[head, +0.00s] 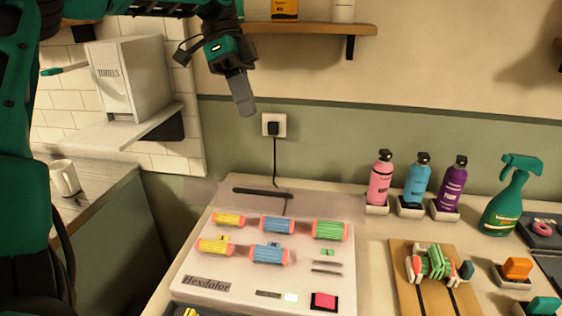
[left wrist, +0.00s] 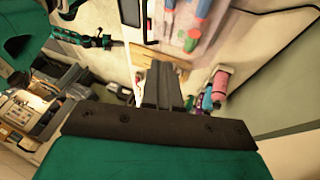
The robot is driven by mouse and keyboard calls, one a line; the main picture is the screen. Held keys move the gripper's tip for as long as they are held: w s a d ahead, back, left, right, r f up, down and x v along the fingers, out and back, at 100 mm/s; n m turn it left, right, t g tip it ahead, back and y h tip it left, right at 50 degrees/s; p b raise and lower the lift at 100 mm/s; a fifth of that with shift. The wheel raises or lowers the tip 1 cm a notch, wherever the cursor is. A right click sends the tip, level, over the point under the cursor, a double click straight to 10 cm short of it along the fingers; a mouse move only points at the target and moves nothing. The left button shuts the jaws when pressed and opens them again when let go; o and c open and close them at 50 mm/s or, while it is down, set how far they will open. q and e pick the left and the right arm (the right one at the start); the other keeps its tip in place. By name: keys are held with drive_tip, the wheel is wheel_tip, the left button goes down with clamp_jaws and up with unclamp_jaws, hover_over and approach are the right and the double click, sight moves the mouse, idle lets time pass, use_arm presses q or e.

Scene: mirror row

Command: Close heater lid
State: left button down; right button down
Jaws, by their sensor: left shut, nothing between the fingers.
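The heater (head: 240,270) is a pale case marked "Hexdalor" on the counter, with yellow, blue and green rollers standing in the open. Behind the rollers a faint see-through panel with a dark bar (head: 262,191) lies along its back edge; this looks like the raised lid, but its outline is hard to tell. My left gripper (head: 243,105) is shut and empty, high in front of the wall, above and behind the heater and touching nothing. Its dark fingers show in the left wrist view (left wrist: 162,88), where part of the heater (left wrist: 190,20) is at the top. A teal and black part there may be my right gripper (left wrist: 105,41).
A cord runs from the wall socket (head: 274,124) down behind the heater. To the right stand a pink bottle (head: 381,182), blue bottle (head: 417,184), purple bottle (head: 453,186) and green spray bottle (head: 507,205). A wooden board (head: 404,291) holds clips. A towel box (head: 130,80) is at left.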

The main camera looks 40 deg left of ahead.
use_arm(q)
drive_tip(key=r, duration=0.1)
hover_over(262, 186)
drive_tip(key=w+a, duration=0.2)
drive_tip(key=shift+y, duration=0.3)
drive_tip(key=f, duration=0.8)
drive_tip(key=shift+s+d+b, duration=0.15)
drive_tip(key=shift+d+b, duration=0.1)
drive_tip(key=shift+b, duration=0.05)
drive_tip(key=shift+s+d+f, duration=0.7)
drive_tip(key=shift+s+f, duration=0.15)
drive_tip(key=shift+f, duration=0.2)
drive_tip(key=shift+s+d+f, duration=0.25)
drive_tip(key=shift+s+f, duration=0.3)
